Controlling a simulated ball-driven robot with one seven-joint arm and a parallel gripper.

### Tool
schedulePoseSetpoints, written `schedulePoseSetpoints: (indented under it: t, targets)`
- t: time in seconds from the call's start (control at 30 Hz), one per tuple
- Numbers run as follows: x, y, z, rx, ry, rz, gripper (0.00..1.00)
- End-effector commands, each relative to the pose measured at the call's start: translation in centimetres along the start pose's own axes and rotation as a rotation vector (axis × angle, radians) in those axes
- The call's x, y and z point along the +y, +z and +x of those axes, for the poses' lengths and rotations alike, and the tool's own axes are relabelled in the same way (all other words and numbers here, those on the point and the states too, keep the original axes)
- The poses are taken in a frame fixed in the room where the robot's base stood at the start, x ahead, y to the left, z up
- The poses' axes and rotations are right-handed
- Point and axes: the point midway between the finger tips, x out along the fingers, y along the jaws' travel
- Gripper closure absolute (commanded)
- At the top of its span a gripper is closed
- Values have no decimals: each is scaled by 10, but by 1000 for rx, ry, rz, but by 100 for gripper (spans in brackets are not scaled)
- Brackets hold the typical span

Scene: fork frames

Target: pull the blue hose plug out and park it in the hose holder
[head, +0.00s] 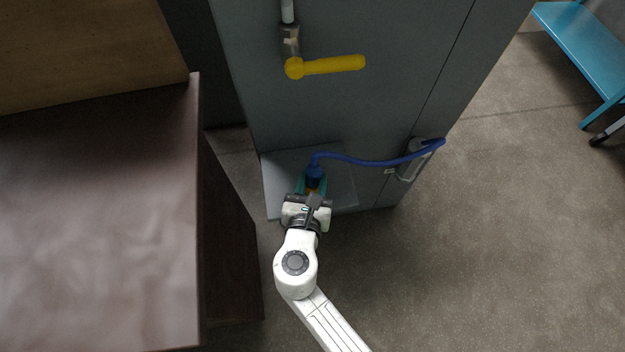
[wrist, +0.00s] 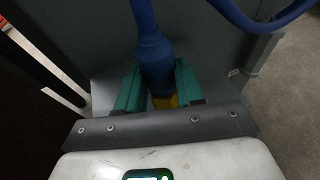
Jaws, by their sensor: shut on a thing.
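The blue hose plug (head: 314,173) is at the lower front of the grey cabinet, above a pale grey ledge. My gripper (head: 313,186) is shut on it, with teal fingers on both sides. In the wrist view the plug (wrist: 154,52) stands between the fingers (wrist: 157,80), with a yellow part (wrist: 166,102) at its lower end. Whether the plug still sits in a socket cannot be told. The blue hose (head: 370,162) runs right to a pale grey bracket (head: 414,160) on the cabinet's right side, which may be the hose holder.
A yellow lever handle (head: 335,65) on a pipe sticks out of the cabinet (head: 390,60) above my gripper. A dark brown table (head: 100,220) stands close on the left. The floor (head: 480,250) to the right is clear. A teal bench (head: 590,45) is at the far right.

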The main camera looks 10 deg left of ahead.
Motion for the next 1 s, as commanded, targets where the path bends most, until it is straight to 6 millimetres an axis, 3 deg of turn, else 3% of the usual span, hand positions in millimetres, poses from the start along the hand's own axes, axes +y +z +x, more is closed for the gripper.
schedulePoseSetpoints:
  t: [0.33,0.63,0.77,1.0]
  targets:
    - [0,0,0,0,0,0,34]
    - [0,0,-3,1,0,-1,34]
    - [0,0,-18,2,2,-1,34]
    - [0,0,-65,2,2,-1,34]
